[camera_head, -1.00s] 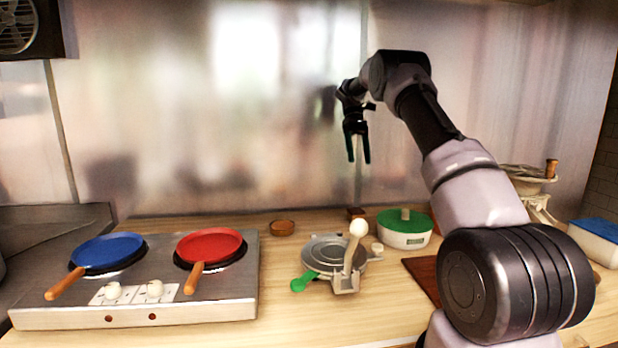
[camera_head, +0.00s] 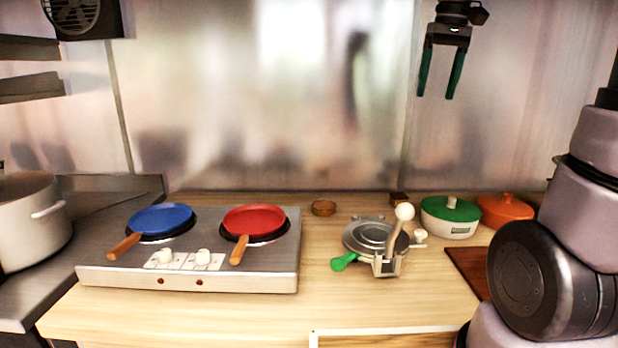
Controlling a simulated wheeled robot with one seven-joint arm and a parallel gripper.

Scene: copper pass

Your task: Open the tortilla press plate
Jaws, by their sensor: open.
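The tortilla press (camera_head: 370,236) sits on the wooden counter, right of the stove. Its round silver plate lies flat, so it looks closed. A lever with a pale ball knob (camera_head: 404,212) rises at its front right. A green handle (camera_head: 344,262) sticks out at its front left. My gripper (camera_head: 434,97) hangs high above and to the right of the press, against the metal wall. Its two fingers point down, apart and empty. It touches nothing.
A steel stove (camera_head: 190,273) carries a blue pan (camera_head: 160,219) and a red pan (camera_head: 254,219). A green-lidded container (camera_head: 450,216), an orange pot (camera_head: 505,209) and a brown board (camera_head: 468,270) are right of the press. A small bowl (camera_head: 323,208) stands behind. The counter before the press is clear.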

